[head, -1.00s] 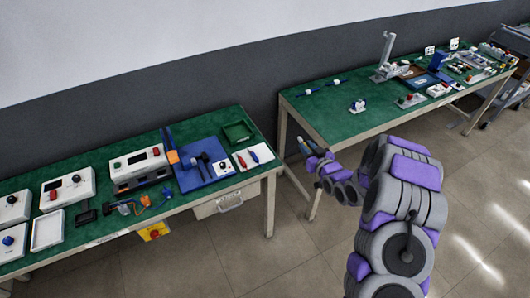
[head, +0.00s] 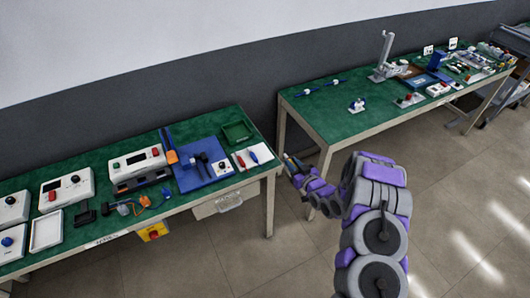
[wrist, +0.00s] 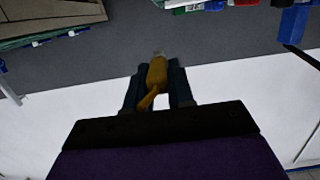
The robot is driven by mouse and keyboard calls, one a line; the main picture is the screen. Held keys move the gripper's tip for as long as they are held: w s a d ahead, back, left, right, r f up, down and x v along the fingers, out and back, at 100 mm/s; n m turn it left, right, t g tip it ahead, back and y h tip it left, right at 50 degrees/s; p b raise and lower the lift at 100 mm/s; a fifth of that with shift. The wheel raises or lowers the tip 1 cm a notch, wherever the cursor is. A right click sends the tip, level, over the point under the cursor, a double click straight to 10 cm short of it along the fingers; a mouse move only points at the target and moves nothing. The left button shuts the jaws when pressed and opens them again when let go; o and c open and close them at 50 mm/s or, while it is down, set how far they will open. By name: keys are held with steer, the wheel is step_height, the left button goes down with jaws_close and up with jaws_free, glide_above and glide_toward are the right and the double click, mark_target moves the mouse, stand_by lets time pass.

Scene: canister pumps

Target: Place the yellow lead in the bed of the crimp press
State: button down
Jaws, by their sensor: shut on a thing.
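My gripper (head: 289,160) hangs in the gap between the two benches, beside the left end of the right bench (head: 330,123). In the wrist view my gripper (wrist: 157,82) is shut on the yellow lead (wrist: 156,76), whose pale tip points away from the palm and whose tail bends toward it. In the head view the lead is too small to make out clearly. A grey upright device with a tall lever (head: 387,55) stands at the back of the right bench; it looks like the crimp press, but its bed cannot be made out.
Blue leads (head: 302,94) and a small white-and-blue fixture (head: 357,105) lie on the right bench. The left bench holds a blue board (head: 203,176), a green tray (head: 237,132) and several white boxes. Bare floor (head: 230,255) lies in front.

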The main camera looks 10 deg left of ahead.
steer(key=b, duration=0.3)
glide_above(266, 155)
steer(key=shift+s+d+f, duration=0.15)
steer(key=shift+d+f, duration=0.2)
steer(key=shift+f, duration=0.4)
steer(key=f, duration=0.1)
steer(key=f+b, duration=0.1)
steer(key=f, duration=0.1)
steer(key=shift+w+a+f, duration=0.1)
steer(key=shift+w+a, duration=0.2)
steer(key=c, duration=1.4)
jaws_free()
steer(key=shift+f, duration=0.1)
steer(key=shift+c, duration=0.2)
steer(key=o, duration=0.5)
steer(key=shift+c, duration=0.2)
steer(key=shift+f+b, duration=0.1)
steer(key=shift+b, duration=0.35)
steer(key=p+v, duration=0.5)
steer(key=v, duration=1.2)
steer(key=shift+d, duration=0.3)
